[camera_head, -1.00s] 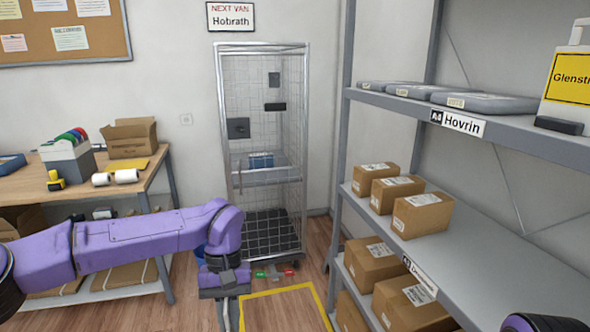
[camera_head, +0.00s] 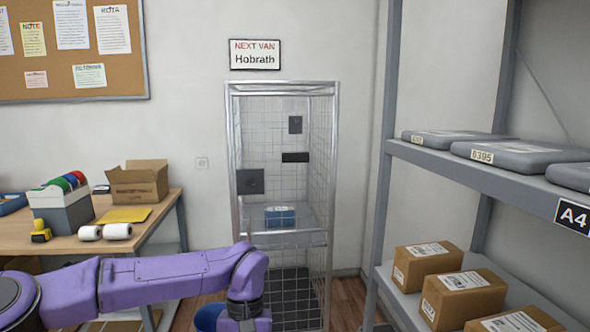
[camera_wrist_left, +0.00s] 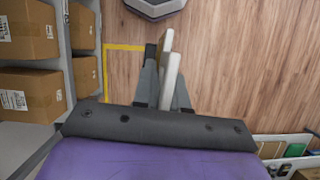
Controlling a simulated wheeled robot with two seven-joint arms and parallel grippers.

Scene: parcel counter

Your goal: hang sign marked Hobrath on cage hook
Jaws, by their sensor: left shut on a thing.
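The roll cage (camera_head: 232,150) stands against the back wall, with a dark square plate (camera_head: 250,181), a black bar (camera_head: 295,157) and a smaller dark plate (camera_head: 295,124) at its front. I cannot tell which carries the hook. In the left wrist view my left gripper (camera_wrist_left: 166,76) is shut on a thin, pale panel (camera_wrist_left: 173,72), seen nearly edge-on. Its face and any lettering are hidden. My right gripper is not in view.
A "NEXT VAN Hobrath" wall notice (camera_head: 255,55) hangs above the cage. A blue box (camera_head: 280,217) sits inside on the cage shelf. A metal rack with parcels (camera_head: 464,297) stands close on the right, a wooden bench (camera_head: 165,212) on the left. Yellow tape (camera_wrist_left: 106,75) marks the floor.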

